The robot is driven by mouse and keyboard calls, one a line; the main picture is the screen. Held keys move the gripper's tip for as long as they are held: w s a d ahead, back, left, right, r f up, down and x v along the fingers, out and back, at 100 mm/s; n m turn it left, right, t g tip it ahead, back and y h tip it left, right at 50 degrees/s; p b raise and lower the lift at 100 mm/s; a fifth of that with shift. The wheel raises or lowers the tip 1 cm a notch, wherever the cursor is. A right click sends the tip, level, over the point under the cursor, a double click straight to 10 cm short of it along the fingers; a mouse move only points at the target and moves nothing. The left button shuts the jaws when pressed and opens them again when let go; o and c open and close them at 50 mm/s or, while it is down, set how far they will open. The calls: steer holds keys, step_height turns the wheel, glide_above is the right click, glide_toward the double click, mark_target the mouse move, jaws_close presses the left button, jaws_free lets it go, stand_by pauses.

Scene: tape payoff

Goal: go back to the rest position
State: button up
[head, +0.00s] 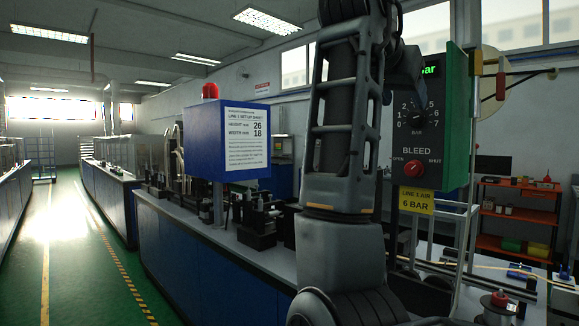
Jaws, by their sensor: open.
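My arm rises upright through the right-centre of the head view and leaves the picture at the top. The dark end of my arm, with my gripper (407,76), shows behind the upright link, in front of the left part of the green-edged control panel. It is open, and I see nothing held in it. Its fingertips are partly hidden and hard to make out against the dark panel face.
A set-up sign (247,138) stands left of my arm above the blue bench (190,246). A spool (499,301) stands at lower right. The green aisle (85,270) at left is clear.

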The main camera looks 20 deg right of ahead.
steer(key=w+a+f+n+t+y, duration=0.1)
steer(key=a+f+n+t, duration=0.15)
steer(key=f, duration=0.85)
steer(key=w+a+f+n+t, duration=0.15)
steer(key=f+n, duration=0.25)
steer(key=f, duration=0.6)
steer(key=a+f+n+t+y, duration=0.15)
steer(key=f+n, duration=0.25)
steer(key=f, duration=0.7)
steer(key=s+a+f+n+t+y, duration=0.35)
steer(key=s+f, duration=0.35)
steer(key=f, duration=0.5)
steer(key=s+a+f+n+y, duration=0.1)
steer(key=s+a+f+y, duration=0.3)
steer(key=s, duration=0.6)
steer(key=s+a+f+n+y, duration=0.1)
steer(key=s+a+f+n, duration=0.15)
steer(key=s+f, duration=0.55)
steer(key=s+a+r+m, duration=0.1)
steer(key=s+a+r, duration=0.1)
steer(key=s, duration=0.8)
steer(key=s+a+r+m+y, duration=0.1)
steer(key=s+r, duration=0.4)
steer(key=s, duration=0.5)
steer(key=shift+s+a+m, duration=0.3)
steer(key=shift+a+m, duration=0.05)
steer(key=shift+m, duration=0.1)
